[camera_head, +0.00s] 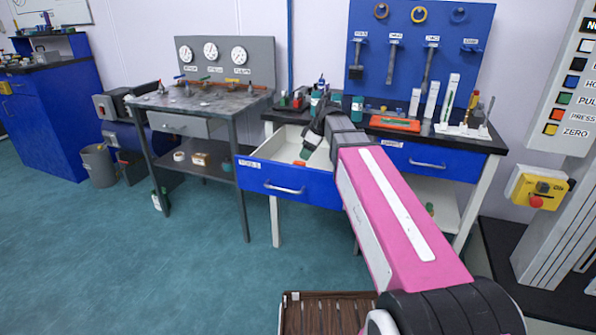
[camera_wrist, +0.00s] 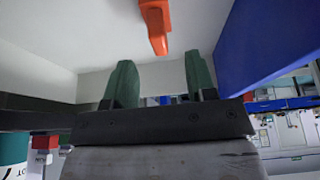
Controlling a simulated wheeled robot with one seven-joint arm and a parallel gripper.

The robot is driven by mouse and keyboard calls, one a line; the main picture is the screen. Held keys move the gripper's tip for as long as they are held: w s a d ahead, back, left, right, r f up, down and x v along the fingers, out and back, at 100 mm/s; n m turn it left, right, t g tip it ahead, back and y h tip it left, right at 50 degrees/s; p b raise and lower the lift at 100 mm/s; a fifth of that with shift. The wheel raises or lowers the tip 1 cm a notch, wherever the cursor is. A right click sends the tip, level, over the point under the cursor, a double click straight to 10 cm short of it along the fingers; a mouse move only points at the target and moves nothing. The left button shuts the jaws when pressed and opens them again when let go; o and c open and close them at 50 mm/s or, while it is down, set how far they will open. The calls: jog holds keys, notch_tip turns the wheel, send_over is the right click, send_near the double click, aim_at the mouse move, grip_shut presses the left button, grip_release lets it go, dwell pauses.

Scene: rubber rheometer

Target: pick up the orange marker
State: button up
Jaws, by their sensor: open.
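The orange marker (camera_head: 299,163) lies in the open drawer (camera_head: 288,187) of the workbench, and only a small part of it shows in the head view. In the wrist view the orange marker (camera_wrist: 156,24) is larger, at the top centre, cut off by the picture edge. My gripper (camera_head: 310,147) reaches down into the drawer from above. In the wrist view my gripper (camera_wrist: 159,76) has its two green fingertips spread wide with nothing between them. The marker appears beyond the fingertips, apart from them, roughly in line with the gap.
The drawer's blue front (camera_wrist: 262,40) stands close beside my gripper in the wrist view. The bench top (camera_head: 452,134) above the drawer carries several small items, including an orange tray (camera_head: 395,123). A grey gauge table (camera_head: 200,101) stands to the left.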

aim_at(301, 162)
jog(key=shift+w+a+x, duration=0.1)
jog(key=shift+x, duration=1.7)
jog(key=shift+w+a+x, duration=0.1)
jog(key=shift+x, duration=1.75)
jog(key=shift+r, duration=0.15)
grip_shut()
